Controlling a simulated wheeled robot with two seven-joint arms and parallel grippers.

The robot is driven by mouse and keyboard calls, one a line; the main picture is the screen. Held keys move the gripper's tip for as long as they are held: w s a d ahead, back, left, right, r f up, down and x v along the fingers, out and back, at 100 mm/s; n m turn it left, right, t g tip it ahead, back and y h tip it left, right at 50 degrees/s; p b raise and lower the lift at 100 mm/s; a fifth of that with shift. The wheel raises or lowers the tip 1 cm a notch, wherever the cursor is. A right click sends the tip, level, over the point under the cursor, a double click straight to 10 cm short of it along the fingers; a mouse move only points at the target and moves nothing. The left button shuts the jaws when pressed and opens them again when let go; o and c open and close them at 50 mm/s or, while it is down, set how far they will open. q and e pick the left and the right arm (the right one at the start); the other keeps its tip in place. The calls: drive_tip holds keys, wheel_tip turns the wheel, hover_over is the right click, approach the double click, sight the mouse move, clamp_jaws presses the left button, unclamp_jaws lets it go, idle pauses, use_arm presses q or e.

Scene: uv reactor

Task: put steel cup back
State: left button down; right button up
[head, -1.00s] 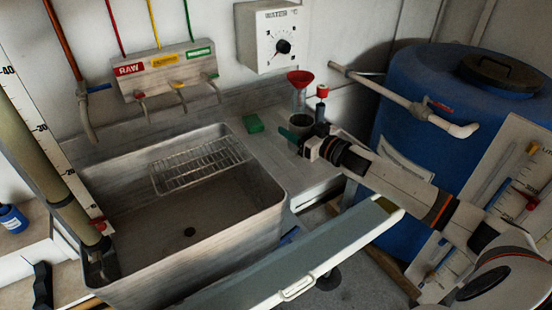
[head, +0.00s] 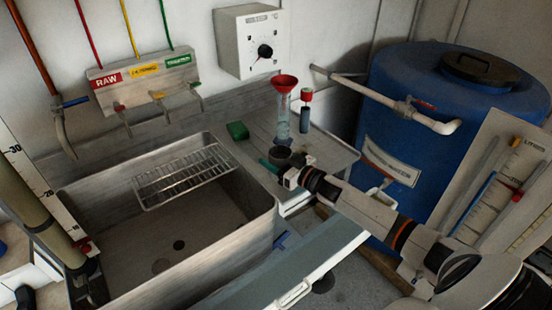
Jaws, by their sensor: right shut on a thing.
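The steel cup (head: 280,154), a small dark-rimmed metal cup, is at the counter to the right of the sink, just in front of the clear cylinder. My right gripper (head: 277,170) is shut on it at its near side, and green fingertips show beside the cup. The gripper hides the cup's lower part, so I cannot tell whether its base touches the counter. My left gripper is not in view.
A red funnel (head: 284,83) stands in a clear cylinder (head: 282,126) behind the cup, beside a red-topped tube (head: 305,118). A green sponge (head: 237,131) lies left. The sink (head: 120,222) holds a wire rack (head: 183,177). A blue barrel (head: 400,95) stands right.

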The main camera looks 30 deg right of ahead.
drive_tip(key=o, duration=1.1)
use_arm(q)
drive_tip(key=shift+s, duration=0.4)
use_arm(e)
drive_tip(key=shift+o, duration=0.2)
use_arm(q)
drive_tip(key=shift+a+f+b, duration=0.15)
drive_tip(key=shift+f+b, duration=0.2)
use_arm(e)
drive_tip(key=v, duration=1.2)
drive_tip(key=shift+r, duration=0.15)
